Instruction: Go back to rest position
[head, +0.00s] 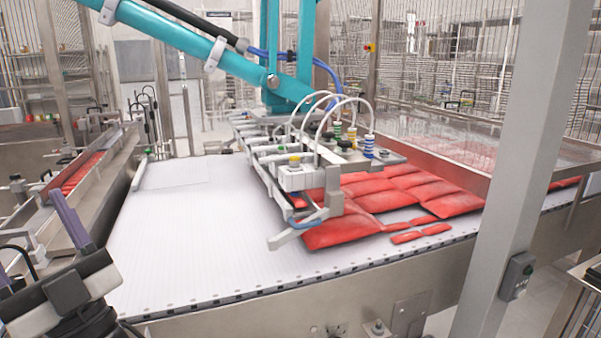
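My gripper (32,236) is at the lower left edge of the head view, beside the left end of the conveyor. Two purple-grey fingers show, one pointing up and one partly cut off by the picture edge. They stand well apart, and I see nothing between them. The gripper looks open and empty.
A white conveyor (165,245) fills the middle; its left part is bare. Red packs (340,228) lie on its right part, under a vacuum picker head (325,175) on a teal arm (200,48). A grey post (530,150) stands at right. A side chute (85,175) holds red packs.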

